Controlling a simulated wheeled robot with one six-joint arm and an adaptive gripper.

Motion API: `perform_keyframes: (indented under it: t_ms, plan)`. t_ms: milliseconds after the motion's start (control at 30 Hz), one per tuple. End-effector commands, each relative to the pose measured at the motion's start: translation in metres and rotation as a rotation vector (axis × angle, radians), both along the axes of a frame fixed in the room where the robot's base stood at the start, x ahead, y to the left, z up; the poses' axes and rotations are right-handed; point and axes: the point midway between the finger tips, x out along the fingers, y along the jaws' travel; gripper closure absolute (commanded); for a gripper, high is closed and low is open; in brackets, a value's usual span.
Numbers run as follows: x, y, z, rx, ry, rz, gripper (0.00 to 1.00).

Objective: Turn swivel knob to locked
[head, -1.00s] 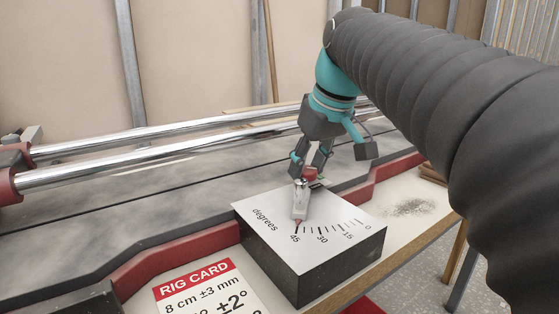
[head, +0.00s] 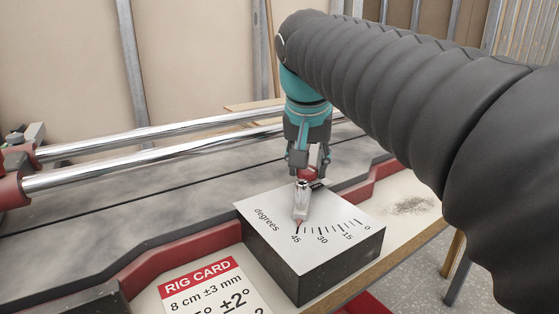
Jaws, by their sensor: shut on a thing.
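The swivel knob (head: 307,175) is a small red part at the back end of a metal pointer arm (head: 301,203). My gripper (head: 309,170) comes down on it from above, with its fingers shut around it and partly hiding it. A short dark piece (head: 318,184) sticks out to the right below the fingers. The pointer lies over a white scale plate (head: 262,207) marked "degrees", and its tip is at the 45 mark. No locked or unlocked marking can be read.
The plate tops a dark block (head: 335,272). Behind it are a grey bed with a red edge (head: 170,262) and two chrome rails (head: 150,150). A rig card (head: 215,290) lies in front to the left. The pale bench top (head: 400,200) is mostly clear, with some dark filings.

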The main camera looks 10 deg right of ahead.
Motion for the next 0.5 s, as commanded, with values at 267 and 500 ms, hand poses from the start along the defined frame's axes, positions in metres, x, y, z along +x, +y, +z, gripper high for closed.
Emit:
perform_keyframes:
  t_ms: [267,500]
  plan:
    - [-0.0005,0.0007,-0.0016,0.002,0.006,-0.034,0.95]
    - [-0.0006,0.0008,-0.0017,0.002,0.006,-0.036,0.95]
